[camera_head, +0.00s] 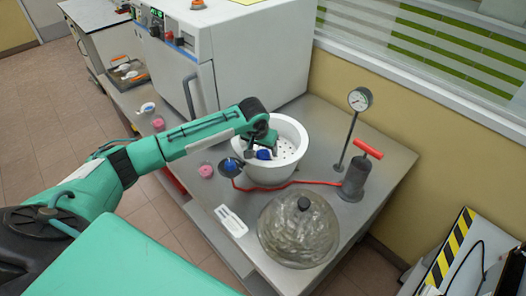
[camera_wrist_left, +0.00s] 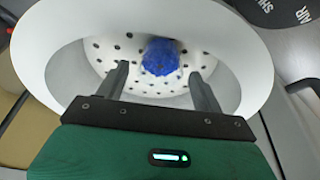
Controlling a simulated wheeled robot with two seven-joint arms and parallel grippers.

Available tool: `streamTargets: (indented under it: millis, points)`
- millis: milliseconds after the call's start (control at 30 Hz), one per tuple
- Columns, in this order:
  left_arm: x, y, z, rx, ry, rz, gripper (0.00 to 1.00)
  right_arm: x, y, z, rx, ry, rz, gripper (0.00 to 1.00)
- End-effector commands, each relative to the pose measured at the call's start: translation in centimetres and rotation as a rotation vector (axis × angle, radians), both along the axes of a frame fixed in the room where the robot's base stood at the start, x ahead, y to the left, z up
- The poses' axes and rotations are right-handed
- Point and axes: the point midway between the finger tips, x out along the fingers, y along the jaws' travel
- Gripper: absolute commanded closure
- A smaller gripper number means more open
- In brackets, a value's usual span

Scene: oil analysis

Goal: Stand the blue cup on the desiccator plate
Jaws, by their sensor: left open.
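The blue cup (camera_head: 263,154) is inside the white desiccator bowl (camera_head: 298,128), over the perforated desiccator plate (camera_head: 287,149). In the left wrist view the blue cup (camera_wrist_left: 160,57) shows against the holed plate (camera_wrist_left: 125,52), beyond my fingertips and between their lines. It appears to rest on the plate. My left gripper (camera_head: 262,146) reaches over the bowl's rim from the left. Its two fingers (camera_wrist_left: 160,80) are apart with nothing between them. The arm hides part of the bowl in the head view. My right gripper is not in view.
A glass lid (camera_head: 298,232) with a black knob lies at the bench front. A hand pump (camera_head: 359,177), red hose (camera_head: 300,183) and gauge (camera_head: 360,99) stand right. A white oven (camera_head: 240,60) stands behind. Pink (camera_head: 206,171) and dark blue (camera_head: 230,167) items sit left of the bowl.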

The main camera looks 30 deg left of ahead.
Motion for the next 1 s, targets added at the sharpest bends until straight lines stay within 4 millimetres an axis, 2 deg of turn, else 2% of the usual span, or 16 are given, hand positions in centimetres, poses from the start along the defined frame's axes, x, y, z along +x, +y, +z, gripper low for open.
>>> streamTargets:
  millis: [200,433,600,1000]
  points:
    - [-1.4,-0.1,4.6,0.000,-0.005,-0.001,0.32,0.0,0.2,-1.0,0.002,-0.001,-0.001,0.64]
    - [-2.4,-0.1,8.2,0.000,-0.003,0.000,0.32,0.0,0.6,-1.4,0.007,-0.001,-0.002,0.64]
    - [-2.8,-0.2,9.2,0.000,-0.001,-0.001,0.32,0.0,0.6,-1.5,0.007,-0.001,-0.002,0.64]
    - [-2.8,-0.2,9.2,0.000,-0.001,0.000,0.32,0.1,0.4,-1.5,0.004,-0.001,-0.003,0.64]
